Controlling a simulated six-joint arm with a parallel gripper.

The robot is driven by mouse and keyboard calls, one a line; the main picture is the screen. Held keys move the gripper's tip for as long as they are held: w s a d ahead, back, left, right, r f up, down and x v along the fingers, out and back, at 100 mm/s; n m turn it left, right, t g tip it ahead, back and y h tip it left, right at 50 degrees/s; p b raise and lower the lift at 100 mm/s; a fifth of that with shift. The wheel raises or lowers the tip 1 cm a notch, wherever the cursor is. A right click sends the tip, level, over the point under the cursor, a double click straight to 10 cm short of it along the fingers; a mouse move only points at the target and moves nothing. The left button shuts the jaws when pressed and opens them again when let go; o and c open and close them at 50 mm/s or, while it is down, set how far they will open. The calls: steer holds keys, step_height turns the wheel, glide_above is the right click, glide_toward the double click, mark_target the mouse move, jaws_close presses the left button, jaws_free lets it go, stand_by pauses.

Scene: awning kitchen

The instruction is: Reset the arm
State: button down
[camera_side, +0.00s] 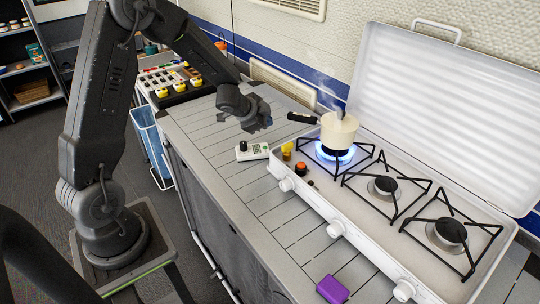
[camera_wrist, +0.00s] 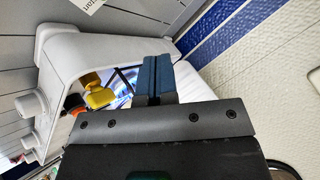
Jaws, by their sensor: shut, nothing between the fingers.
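My gripper (camera_side: 263,124) hangs in the air above the back part of the slatted counter, left of the stove. In the wrist view its two blue-grey fingers (camera_wrist: 155,78) are together with nothing between them. My arm arches up from its base at the left and bends down toward the counter. A cream pot (camera_side: 338,132) with a dark handle stands on the far-left burner over a blue flame, and steam rises from it. The gripper is left of the pot and apart from it.
The white stove (camera_side: 360,236) has an open lid (camera_side: 440,105). A white device (camera_side: 252,151) lies on the counter (camera_side: 215,150) below my gripper. Yellow and orange-topped small items (camera_side: 300,168) sit at the stove's left end. A purple block (camera_side: 332,289) lies at the front.

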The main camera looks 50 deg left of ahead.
steer(key=s+d+r+n+y, duration=0.2)
steer(key=s+d+r+n, duration=0.15)
steer(key=r, duration=0.55)
steer(key=s+d+r+n+g+h, duration=0.1)
steer(key=s+d+r+n, duration=0.1)
steer(key=s+d+r, duration=0.2)
steer(key=s+d+r+n+g+h, duration=0.2)
steer(key=s+d+r, duration=0.2)
steer(key=s+d, duration=0.6)
steer(key=s, duration=0.9)
steer(key=shift+d+g, duration=0.3)
